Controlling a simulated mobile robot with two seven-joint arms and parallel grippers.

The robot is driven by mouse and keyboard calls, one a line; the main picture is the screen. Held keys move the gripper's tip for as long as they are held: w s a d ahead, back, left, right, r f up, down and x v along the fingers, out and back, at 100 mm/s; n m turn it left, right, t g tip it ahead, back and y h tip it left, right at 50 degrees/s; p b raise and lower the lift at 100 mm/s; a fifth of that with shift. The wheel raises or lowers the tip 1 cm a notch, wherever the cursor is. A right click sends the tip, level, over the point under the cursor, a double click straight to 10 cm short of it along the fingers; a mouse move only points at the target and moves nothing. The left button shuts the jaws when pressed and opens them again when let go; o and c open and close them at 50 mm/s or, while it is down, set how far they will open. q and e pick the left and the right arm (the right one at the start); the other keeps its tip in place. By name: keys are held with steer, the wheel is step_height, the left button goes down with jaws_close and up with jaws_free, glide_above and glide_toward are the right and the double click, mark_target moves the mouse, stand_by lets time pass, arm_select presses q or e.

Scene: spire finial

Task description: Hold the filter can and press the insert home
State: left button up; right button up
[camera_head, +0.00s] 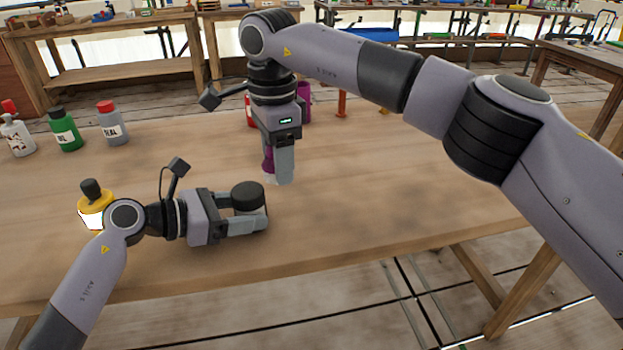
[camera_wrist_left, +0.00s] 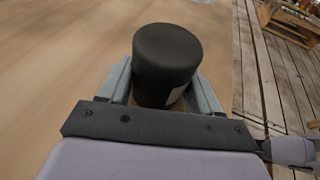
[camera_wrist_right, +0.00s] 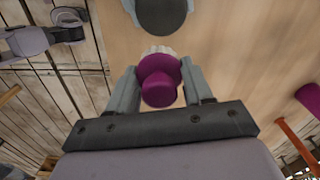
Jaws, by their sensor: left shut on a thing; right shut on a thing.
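The can (camera_head: 249,193), dark with a black top, stands on the wooden table. My left gripper (camera_head: 257,212) is shut around it from the left. The left wrist view shows the can (camera_wrist_left: 167,58) between both fingers, with part of a white label low on its side. My right gripper (camera_head: 281,178) points down, shut on a purple insert (camera_head: 267,161) with a white lower end. In the right wrist view the insert (camera_wrist_right: 159,88) sits between the fingers, its white pleated end (camera_wrist_right: 158,50) beyond. The insert is apart from the can, just behind and right of it in the head view.
A yellow bottle (camera_head: 95,208) stands close to my left wrist. A grey bottle (camera_head: 112,126), a green bottle (camera_head: 65,132) and a white bottle (camera_head: 17,138) stand at left. A purple object (camera_head: 304,103) and an orange post (camera_head: 342,100) are behind my right gripper. The table's right side is clear.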

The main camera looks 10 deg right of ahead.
mark_target(248, 190)
steer(key=a+r+m, duration=0.4)
steer(key=shift+a, duration=0.3)
steer(key=shift+m, duration=0.6)
steer(key=shift+a+f, duration=0.2)
steer(key=shift+f, duration=1.2)
steer(key=shift+a+f, duration=0.2)
steer(key=shift+f, duration=1.15)
steer(key=shift+f, duration=0.15)
steer(key=o, duration=1.6)
steer(key=shift+c, duration=0.2)
step_height(248, 190, up, 7)
jaws_close()
